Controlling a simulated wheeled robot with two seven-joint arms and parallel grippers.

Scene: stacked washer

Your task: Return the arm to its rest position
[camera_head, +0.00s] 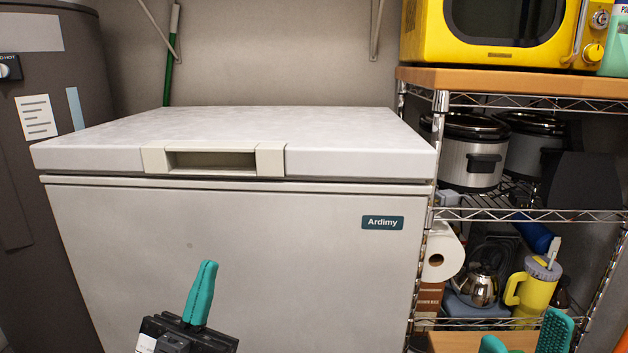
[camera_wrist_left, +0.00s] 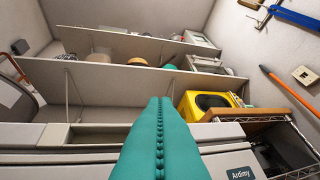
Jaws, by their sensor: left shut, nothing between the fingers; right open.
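My left gripper (camera_head: 208,265) is in front of the white chest freezer (camera_head: 250,240), low in the head view. Its teal fingers are pressed together with nothing between them and point upward. In the left wrist view the shut fingers (camera_wrist_left: 160,100) fill the lower middle, with the freezer's front edge behind them. My right gripper (camera_head: 523,340) shows at the bottom right of the head view. Its two teal fingers are spread apart and empty, and the rest of it is cut off by the frame edge.
The freezer lid (camera_head: 250,128) is closed, with a recessed handle (camera_head: 212,161). A wire rack (camera_head: 520,215) at the right holds pots, a kettle (camera_head: 477,287) and a yellow jug (camera_head: 536,290). A yellow microwave (camera_head: 490,35) sits on top. A grey tank (camera_head: 50,90) stands left.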

